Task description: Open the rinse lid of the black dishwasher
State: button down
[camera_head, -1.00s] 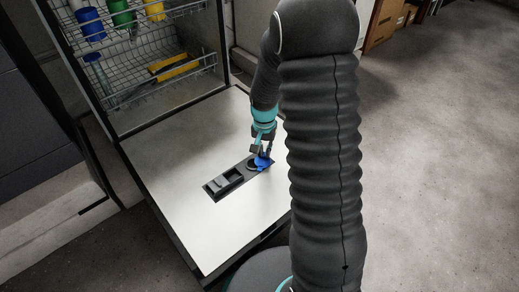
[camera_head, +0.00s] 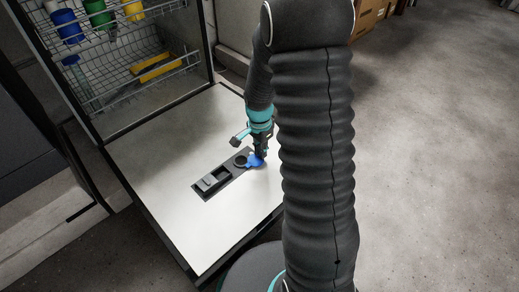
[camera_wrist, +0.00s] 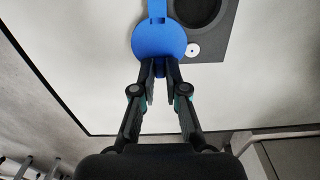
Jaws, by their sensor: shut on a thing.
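The blue rinse lid (camera_head: 257,161) is at the right end of the dark dispenser panel on the open dishwasher door (camera_head: 190,225). In the wrist view the lid (camera_wrist: 160,38) is a round disc with a narrow strap at the top. It lies beside the dark round rinse opening (camera_wrist: 196,8), which is uncovered on the side I can see. My gripper (camera_wrist: 160,68) is shut on the lid's near edge tab, fingertips close together. In the head view my gripper (camera_head: 261,154) reaches down to the lid, partly behind my arm.
The dishwasher's racks (camera_head: 140,65) hold blue, green and yellow items at the upper left. A dispenser compartment (camera_head: 212,181) sits left of the opening. Cardboard boxes (camera_head: 368,18) stand at the back. The floor at right is clear.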

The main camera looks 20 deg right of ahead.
dwell(0.4)
jog(key=c, duration=1.2)
grip_release()
notch_tip(320, 180, up, 12)
jog(key=shift+a, duration=0.2)
